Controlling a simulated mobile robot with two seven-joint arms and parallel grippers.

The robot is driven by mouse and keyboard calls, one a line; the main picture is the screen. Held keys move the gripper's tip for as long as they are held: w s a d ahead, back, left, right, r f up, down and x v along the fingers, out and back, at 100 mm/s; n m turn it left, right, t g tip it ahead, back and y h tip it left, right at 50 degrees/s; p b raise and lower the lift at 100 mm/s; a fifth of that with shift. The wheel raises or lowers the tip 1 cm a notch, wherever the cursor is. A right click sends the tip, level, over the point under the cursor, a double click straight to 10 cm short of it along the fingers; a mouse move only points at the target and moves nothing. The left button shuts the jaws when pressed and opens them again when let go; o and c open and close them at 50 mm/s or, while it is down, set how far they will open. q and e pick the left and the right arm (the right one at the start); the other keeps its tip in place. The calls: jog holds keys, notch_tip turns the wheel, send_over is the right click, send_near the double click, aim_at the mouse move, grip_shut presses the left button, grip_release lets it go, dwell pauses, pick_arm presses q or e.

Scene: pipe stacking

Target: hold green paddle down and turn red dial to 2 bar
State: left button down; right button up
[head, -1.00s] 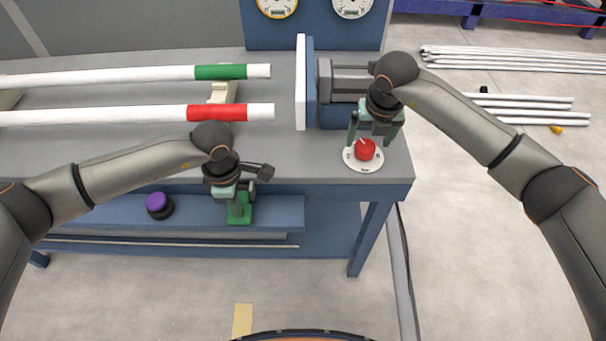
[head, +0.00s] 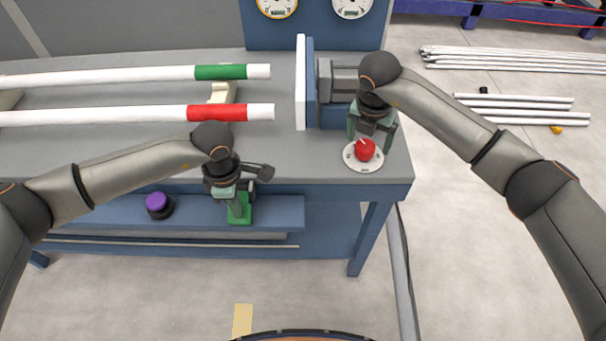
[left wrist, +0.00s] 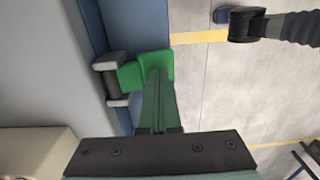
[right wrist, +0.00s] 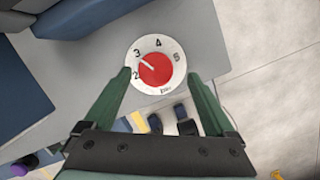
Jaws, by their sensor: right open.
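The red dial (head: 365,150) sits on a white round scale plate at the bench's front right corner. In the right wrist view the dial (right wrist: 156,70) has its white mark toward the gap between 2 and 3. My right gripper (right wrist: 159,75) is open, its fingers on either side of the dial plate, with nothing held. The green paddle (head: 237,219) is at the lower blue ledge. My left gripper (left wrist: 157,74) has its fingers together, with the tips over the green paddle (left wrist: 128,75). Whether they touch is hard to tell.
A purple-topped knob (head: 157,203) is left of the paddle. Two white pipes, with green (head: 220,72) and red (head: 217,113) bands, lie above the bench. Two gauges (head: 277,6) are on the back panel. More pipes (head: 515,103) lie on the floor at right.

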aim_at(365, 147)
jog(key=shift+a+x, duration=0.15)
jog(key=shift+x, duration=0.95)
jog(key=shift+a+x, duration=0.1)
jog(key=shift+x, duration=1.05)
jog(key=shift+f, duration=0.1)
